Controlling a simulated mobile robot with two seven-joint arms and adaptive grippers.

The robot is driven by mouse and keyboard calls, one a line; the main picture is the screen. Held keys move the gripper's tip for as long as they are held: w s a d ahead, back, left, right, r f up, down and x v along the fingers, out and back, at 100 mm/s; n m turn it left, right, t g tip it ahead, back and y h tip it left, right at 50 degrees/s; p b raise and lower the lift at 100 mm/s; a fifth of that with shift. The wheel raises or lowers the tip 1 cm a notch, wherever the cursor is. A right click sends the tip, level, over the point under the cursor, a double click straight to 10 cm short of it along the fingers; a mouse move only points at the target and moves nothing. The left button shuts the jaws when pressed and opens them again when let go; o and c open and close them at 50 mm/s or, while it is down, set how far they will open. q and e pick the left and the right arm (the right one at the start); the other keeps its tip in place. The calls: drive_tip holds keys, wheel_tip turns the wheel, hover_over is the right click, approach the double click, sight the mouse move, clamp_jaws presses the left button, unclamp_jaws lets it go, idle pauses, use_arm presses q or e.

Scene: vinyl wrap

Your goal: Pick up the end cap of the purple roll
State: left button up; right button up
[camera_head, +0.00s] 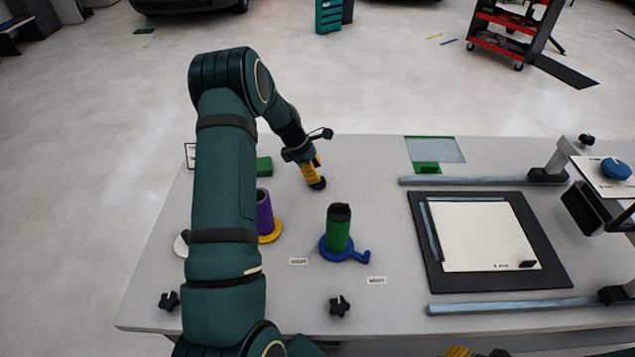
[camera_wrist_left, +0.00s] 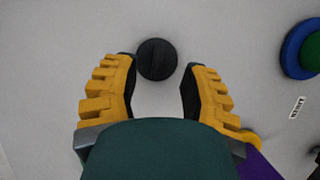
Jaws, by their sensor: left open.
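The purple roll (camera_head: 264,217) stands upright on a yellow base (camera_head: 270,233), partly hidden behind my left arm. Its purple edge also shows at the lower right of the left wrist view (camera_wrist_left: 262,166). A black round end cap (camera_wrist_left: 157,59) lies on the table apart from the roll. My left gripper (camera_wrist_left: 160,82) is open, its yellow fingers on either side of the cap, with the cap at the fingertips and no clear grip on it. In the head view the left gripper (camera_head: 316,177) points down at the tabletop beyond the roll. Yellow parts of my right gripper (camera_head: 460,351) barely show at the bottom edge.
A green roll (camera_head: 338,234) with a black top stands on a blue base (camera_head: 332,251) right of the purple roll. A black mat (camera_head: 430,272) with a white sheet lies farther right between grey rails. A green block (camera_head: 264,166) lies behind my left arm. Table between is clear.

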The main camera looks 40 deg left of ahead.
use_arm(q)
drive_tip(key=x, duration=0.3)
drive_tip(key=shift+w+a+f, duration=0.1)
drive_tip(key=shift+a+f, duration=0.05)
drive_tip(key=shift+f, duration=0.05)
clamp_jaws()
